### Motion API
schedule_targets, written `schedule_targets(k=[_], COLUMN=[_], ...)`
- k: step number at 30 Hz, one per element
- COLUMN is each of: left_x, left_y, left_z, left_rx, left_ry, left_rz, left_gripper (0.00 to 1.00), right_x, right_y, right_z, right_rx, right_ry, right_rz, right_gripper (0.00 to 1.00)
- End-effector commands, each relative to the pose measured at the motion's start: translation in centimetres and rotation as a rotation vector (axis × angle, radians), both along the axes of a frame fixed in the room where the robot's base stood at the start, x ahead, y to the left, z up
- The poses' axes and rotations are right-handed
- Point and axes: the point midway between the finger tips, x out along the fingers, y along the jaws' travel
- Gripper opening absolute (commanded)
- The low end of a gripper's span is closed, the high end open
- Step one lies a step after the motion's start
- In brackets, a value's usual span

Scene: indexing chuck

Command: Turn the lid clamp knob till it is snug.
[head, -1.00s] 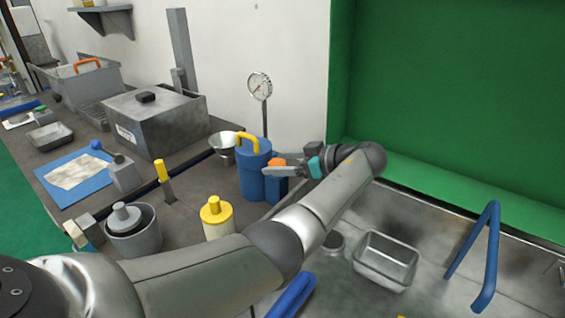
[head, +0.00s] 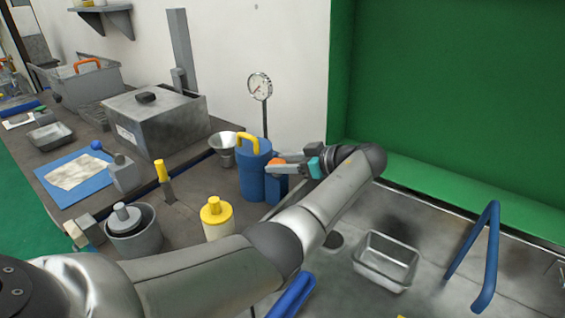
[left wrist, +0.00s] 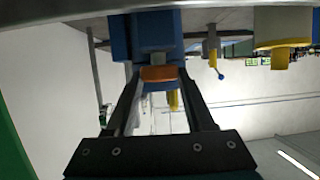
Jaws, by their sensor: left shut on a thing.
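The orange knob (head: 277,162) sits on the right side of a blue canister (head: 252,172), which has a yellow handle (head: 247,141) on its lid. My left gripper (head: 279,167) reaches it from the right. In the left wrist view the orange knob (left wrist: 159,74) lies between the two fingertips (left wrist: 159,80), with the blue body (left wrist: 152,35) behind it. The gripper is shut on the knob. The fingers partly hide the knob in the head view. My right gripper is not in view.
A pressure gauge (head: 260,87) stands behind the canister. A metal funnel (head: 224,147), a yellow-topped pot (head: 217,219) and a grey pot (head: 134,236) stand to the left. A metal tray (head: 385,262) and a blue bar handle (head: 483,260) are at the right.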

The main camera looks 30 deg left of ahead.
Motion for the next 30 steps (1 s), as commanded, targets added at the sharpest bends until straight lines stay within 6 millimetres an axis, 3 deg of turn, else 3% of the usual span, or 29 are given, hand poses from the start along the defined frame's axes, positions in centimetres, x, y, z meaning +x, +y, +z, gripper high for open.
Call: schedule_targets(k=[8, 21, 30], left_x=[-0.2, -0.8, -0.9], left_y=[0.0, 0.2, 0.3], left_z=[0.3, 0.3, 0.2], left_rx=[-0.001, 0.0, 0.001], left_ry=[0.002, 0.003, 0.0], left_rz=[-0.084, -0.382, -0.574], left_gripper=[0.0, 0.0, 0.0], right_x=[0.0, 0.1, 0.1], right_y=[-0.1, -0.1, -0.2], right_z=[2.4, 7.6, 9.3], right_rx=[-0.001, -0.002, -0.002], right_ry=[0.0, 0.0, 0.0], right_rz=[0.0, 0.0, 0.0], right_gripper=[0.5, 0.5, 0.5])
